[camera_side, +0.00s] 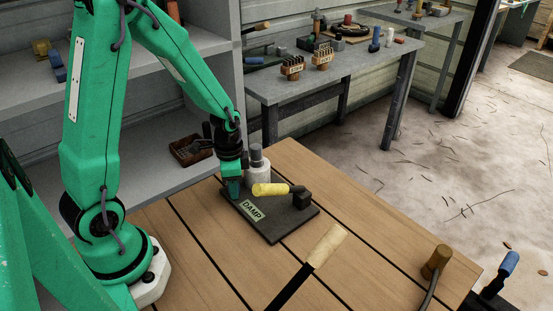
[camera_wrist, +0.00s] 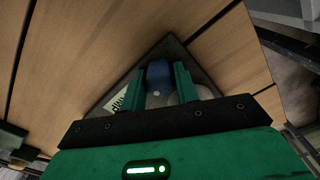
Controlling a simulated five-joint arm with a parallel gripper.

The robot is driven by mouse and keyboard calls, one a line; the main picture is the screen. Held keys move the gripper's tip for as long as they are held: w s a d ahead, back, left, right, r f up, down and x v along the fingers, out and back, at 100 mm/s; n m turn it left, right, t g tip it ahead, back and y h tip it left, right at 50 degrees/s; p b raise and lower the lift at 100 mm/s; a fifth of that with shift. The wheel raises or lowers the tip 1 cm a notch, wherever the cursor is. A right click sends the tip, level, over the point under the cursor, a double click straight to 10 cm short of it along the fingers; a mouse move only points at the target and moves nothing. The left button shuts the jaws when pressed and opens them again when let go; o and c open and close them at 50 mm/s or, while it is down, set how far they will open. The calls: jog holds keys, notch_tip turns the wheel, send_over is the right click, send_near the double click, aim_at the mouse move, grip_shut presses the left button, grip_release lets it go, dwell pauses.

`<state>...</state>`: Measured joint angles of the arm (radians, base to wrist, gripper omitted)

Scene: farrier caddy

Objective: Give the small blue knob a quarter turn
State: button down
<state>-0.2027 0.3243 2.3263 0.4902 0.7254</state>
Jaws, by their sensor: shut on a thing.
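The small blue knob (camera_wrist: 158,76) shows in the wrist view between the two green fingers of my gripper (camera_wrist: 160,84), which is shut on it. In the side view my gripper (camera_side: 232,187) points down at the back left part of a dark board (camera_side: 278,228), and its fingers hide the knob. The board carries a pale label reading DAMP (camera_side: 252,210). How far the knob is turned cannot be told.
A yellow-handled lever (camera_side: 270,189) and a pale cylinder with a grey top (camera_side: 257,165) stand on the board close beside my gripper. A cream-handled tool (camera_side: 327,246) and a brown-headed mallet (camera_side: 437,260) lie nearer the front. The wooden tabletop (camera_side: 190,252) left of the board is clear.

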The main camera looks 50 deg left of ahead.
jog(key=m, duration=0.4)
jog(key=shift+f, duration=0.1)
jog(key=c, duration=1.2)
grip_release()
jog(key=shift+s, duration=0.1)
jog(key=shift+r, duration=2.6)
